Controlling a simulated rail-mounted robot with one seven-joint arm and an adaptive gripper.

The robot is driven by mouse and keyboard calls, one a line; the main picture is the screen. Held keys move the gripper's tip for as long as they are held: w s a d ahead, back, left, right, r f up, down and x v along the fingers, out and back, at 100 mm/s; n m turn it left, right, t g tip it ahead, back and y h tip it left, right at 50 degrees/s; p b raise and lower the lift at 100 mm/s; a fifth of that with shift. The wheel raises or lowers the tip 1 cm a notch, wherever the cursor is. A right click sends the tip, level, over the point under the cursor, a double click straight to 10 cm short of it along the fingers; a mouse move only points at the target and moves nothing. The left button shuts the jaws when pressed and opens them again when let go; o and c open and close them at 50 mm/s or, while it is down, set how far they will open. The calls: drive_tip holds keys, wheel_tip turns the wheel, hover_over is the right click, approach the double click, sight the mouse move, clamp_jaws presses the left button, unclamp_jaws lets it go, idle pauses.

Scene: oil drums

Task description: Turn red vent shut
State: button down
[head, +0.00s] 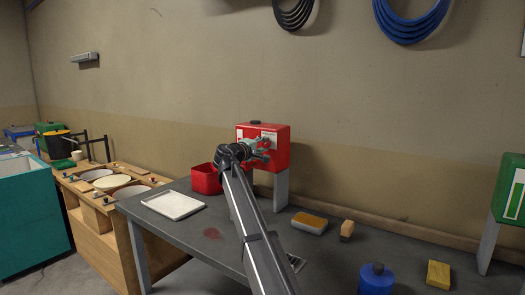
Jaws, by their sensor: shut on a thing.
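A red box-shaped drum (283,153) stands raised on grey legs at the back of the grey table, with a pale label on its front and a dark cap on top. My arm reaches up to it from the front. My gripper (262,148) is at the drum's front face, shut on the red vent there. The gripper covers most of the vent, so its handle's angle cannot be made out.
On the grey table (178,232) are a red bin (206,179), a white tray (173,205), a sponge (309,222), a wooden-handled brush (347,230), a blue canister (376,280) and a yellow block (438,274). A green drum (511,195) stands at right.

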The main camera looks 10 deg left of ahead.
idle(0.4)
drive_tip(key=c, duration=0.8)
unclamp_jaws()
drive_tip(key=shift+s, duration=0.1)
drive_tip(key=v, duration=1.1)
drive_tip(key=shift+s+a, duration=0.15)
drive_tip(key=shift+s, duration=0.2)
drive_tip(key=shift+f, duration=0.15)
